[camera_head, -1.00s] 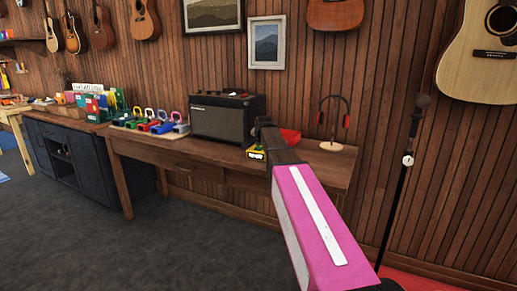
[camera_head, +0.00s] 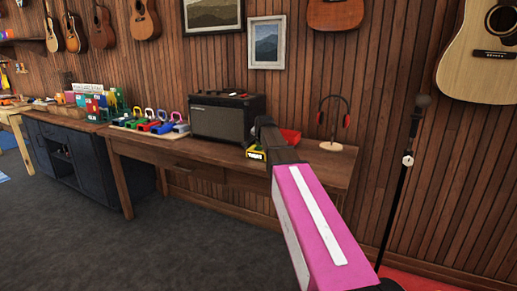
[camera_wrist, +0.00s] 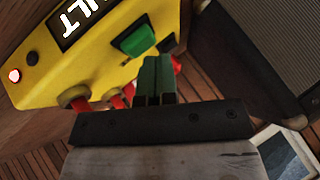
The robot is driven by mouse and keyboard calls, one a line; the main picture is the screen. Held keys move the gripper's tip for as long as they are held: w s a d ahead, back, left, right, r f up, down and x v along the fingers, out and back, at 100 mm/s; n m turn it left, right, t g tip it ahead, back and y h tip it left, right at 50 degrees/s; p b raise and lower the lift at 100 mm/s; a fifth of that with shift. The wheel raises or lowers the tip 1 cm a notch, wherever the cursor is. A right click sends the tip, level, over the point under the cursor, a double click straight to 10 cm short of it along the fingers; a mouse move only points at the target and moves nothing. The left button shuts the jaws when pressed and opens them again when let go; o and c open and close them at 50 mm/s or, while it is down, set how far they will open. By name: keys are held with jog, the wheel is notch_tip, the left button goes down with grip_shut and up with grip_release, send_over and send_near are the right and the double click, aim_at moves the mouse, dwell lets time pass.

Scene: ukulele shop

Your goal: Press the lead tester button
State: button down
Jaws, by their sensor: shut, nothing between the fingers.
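The lead tester (camera_wrist: 75,55) is a yellow box that fills the upper left of the wrist view. It has a dark display with white letters ending in "ULT", a glowing red-white light at its left end, and a green rectangular button (camera_wrist: 136,40). In the head view the tester (camera_head: 256,153) is small, on the wooden table beside the amplifier, partly hidden by my arm. My gripper (camera_wrist: 157,66) is shut and empty, its green fingertips right by the button's lower right edge. I cannot tell whether they touch it. The head view hides the fingertips.
A black amplifier (camera_head: 222,117) stands left of the tester; its grille also shows in the wrist view (camera_wrist: 265,40). Red plugs (camera_wrist: 117,101) stick out from the tester's side.

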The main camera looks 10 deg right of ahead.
aim_at(260, 147)
jog(key=shift+r, duration=0.5)
jog(key=shift+r, duration=0.1)
jog(key=shift+r, duration=2.4)
